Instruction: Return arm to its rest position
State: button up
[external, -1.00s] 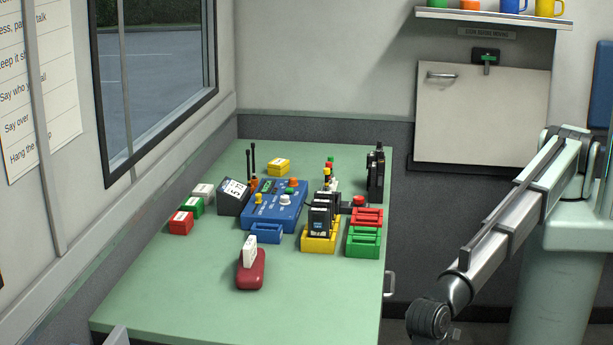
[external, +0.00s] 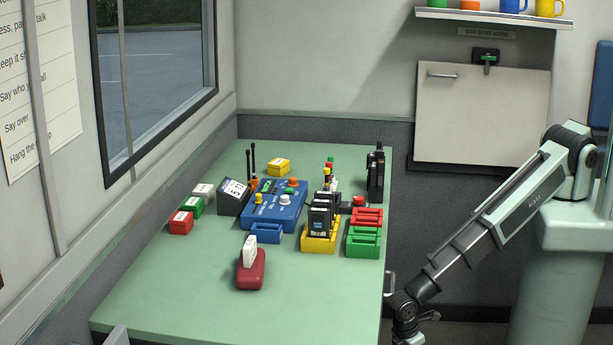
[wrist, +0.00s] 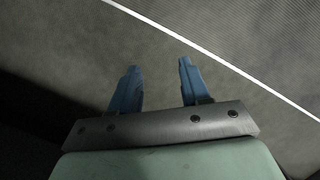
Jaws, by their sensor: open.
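My gripper (wrist: 158,72) shows in the wrist view with its two blue fingers apart and nothing between them. Below the fingers the wrist view shows only grey floor with a white line. In the external view my arm comes down from the right and bends at an elbow by the right front side of the green table (external: 190,305). My gripper is out of the external picture, past the bottom edge.
On the table stand a blue console (external: 276,205), a yellow rack (external: 318,246), a green tray (external: 363,243), a red tray (external: 367,217) and a red base (external: 251,270) holding a white piece. The table's front is clear. A shelf (external: 490,16) with mugs hangs above.

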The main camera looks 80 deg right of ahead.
jog(key=s+d+m+g, duration=0.2)
jog(key=s+d+m, duration=0.1)
jog(key=s+d, duration=0.7)
jog(key=s+d+f+m+g+y, duration=0.1)
jog(key=s+d+m, duration=0.3)
jog(key=s+d, duration=0.7)
jog(key=d+g, duration=0.1)
jog(key=d, duration=0.3)
jog(key=shift+d+f, duration=0.2)
jog(key=shift+d, duration=0.2)
jog(key=shift+s, duration=0.1)
